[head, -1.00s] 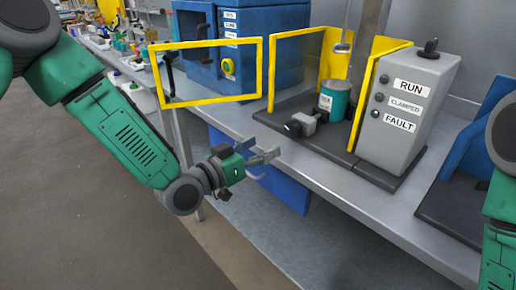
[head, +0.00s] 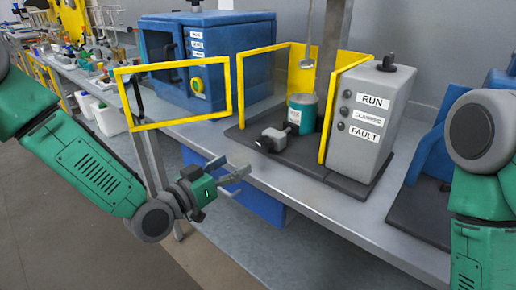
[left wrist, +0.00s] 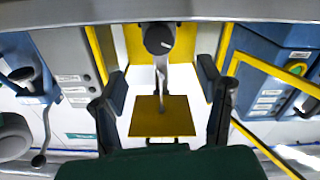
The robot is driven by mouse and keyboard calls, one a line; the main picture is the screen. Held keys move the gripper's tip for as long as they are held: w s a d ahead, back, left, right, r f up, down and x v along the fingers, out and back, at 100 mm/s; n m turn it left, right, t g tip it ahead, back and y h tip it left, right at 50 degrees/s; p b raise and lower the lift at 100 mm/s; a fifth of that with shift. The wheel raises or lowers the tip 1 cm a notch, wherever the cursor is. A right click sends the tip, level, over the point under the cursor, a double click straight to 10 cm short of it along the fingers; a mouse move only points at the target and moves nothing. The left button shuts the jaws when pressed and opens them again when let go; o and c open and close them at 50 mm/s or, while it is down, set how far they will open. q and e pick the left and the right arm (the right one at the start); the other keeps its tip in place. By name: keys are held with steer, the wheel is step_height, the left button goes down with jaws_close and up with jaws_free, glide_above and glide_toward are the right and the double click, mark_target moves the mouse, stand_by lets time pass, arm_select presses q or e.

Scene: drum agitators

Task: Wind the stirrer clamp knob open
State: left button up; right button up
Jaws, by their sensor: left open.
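The stirrer's clamp (head: 277,138) is a small grey block on the dark base plate, with a dark knob (head: 264,144) on its near left side. In the left wrist view a round dark knob with a white mark (left wrist: 159,40) shows at top centre. A teal can (head: 301,112) stands behind the clamp, beneath the stirrer shaft (head: 309,45). My left gripper (head: 240,180) is open and empty, in front of the bench edge and apart from the knob. Its two fingers also show in the left wrist view (left wrist: 166,98). My right gripper is out of view.
A grey control box (head: 368,115) with RUN, CLAMPED and FAULT labels stands right of the clamp. Yellow guard panels (head: 340,100) flank the can. A blue cabinet (head: 215,60) and open yellow frame (head: 232,95) are at left. Bare bench (head: 300,190) lies before the base plate.

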mark_target(261, 147)
arm_select(q)
steer(key=x, duration=1)
steer(key=shift+c, duration=0.5)
steer(key=c, duration=1.1)
